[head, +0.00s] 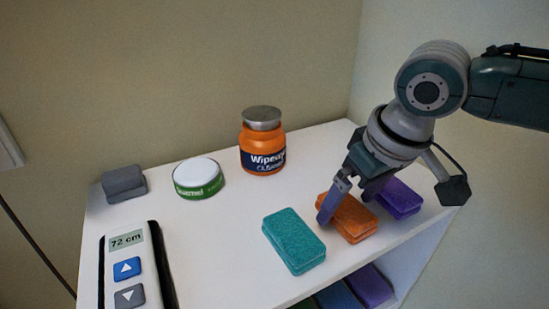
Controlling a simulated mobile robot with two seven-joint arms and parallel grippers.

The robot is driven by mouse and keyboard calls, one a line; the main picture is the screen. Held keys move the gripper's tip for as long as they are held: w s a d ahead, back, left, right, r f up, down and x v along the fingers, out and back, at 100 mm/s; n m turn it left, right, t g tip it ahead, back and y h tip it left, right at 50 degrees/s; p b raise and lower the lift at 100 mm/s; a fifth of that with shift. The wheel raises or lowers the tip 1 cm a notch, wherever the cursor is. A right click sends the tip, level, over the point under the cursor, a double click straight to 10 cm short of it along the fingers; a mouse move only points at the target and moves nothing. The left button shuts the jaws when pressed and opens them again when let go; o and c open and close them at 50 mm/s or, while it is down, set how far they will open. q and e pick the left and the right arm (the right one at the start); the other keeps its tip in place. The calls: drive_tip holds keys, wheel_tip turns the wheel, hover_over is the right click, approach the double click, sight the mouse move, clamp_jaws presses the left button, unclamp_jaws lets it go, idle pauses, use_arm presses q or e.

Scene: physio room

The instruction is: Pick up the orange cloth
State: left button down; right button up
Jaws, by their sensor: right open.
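The orange cloth (358,222) is a folded block lying on the white shelf top, between a teal cloth and a purple cloth. My right gripper (348,203) reaches down over it from the upper right. Its two purple-tipped fingers are apart, one at the orange cloth's left end and the other by its far right side. I cannot tell whether the fingers touch the cloth. Part of the cloth's far edge is hidden behind the fingers. My left gripper is not in view.
The teal cloth (294,241) lies close left, and the purple cloth (401,199) close right. An orange jar (262,142), a green tin (198,179) and a grey block (124,184) stand at the back. A control panel (128,270) is front left. More folded cloths (369,287) lie below.

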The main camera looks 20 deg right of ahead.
sight(349, 207)
drive_tip(key=shift+f, duration=0.25)
idle(0.3)
drive_tip(key=c, duration=1.4)
drive_tip(key=shift+r, duration=0.15)
wheel_tip(349, 207, up, 20)
drive_tip(key=p, duration=0.3)
drive_tip(key=shift+r, duration=0.1)
